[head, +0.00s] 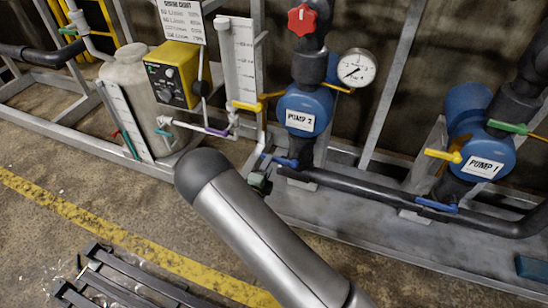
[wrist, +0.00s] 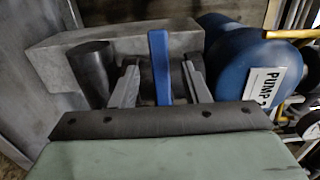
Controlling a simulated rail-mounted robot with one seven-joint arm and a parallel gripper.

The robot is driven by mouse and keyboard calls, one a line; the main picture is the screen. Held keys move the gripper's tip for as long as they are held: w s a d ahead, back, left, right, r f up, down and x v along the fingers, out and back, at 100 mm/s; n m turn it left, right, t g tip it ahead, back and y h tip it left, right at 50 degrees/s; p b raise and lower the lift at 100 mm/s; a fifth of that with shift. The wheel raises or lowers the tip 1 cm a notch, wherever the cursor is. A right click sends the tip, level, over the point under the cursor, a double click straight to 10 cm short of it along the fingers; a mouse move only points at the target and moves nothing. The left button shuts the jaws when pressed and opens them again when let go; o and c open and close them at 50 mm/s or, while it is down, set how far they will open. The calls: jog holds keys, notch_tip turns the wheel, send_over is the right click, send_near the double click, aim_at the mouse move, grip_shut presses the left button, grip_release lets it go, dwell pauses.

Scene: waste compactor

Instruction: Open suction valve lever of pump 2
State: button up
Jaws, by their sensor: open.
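Pump 2 (head: 303,110) is a blue pump with a white label, in the upper middle of the head view. A blue lever (head: 284,161) sits on the dark pipe low beside it. In the wrist view the blue lever (wrist: 160,60) stands upright between the two grey fingers of my gripper (wrist: 160,75), with a gap on each side. My gripper is open and not closed on the lever. The pump 2 body (wrist: 245,60) is just right of the fingers. In the head view my arm hides most of the gripper.
A grey block (wrist: 60,55) and a dark cylinder (wrist: 93,70) are close left of the fingers. A yellow lever (head: 246,106) is left of pump 2. Pump 1 (head: 482,155) stands at the right. A dark pipe (head: 370,190) runs along the frame.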

jog(key=b+x, duration=0.1)
jog(key=x, duration=0.5)
jog(key=shift+w, duration=0.1)
grip_shut()
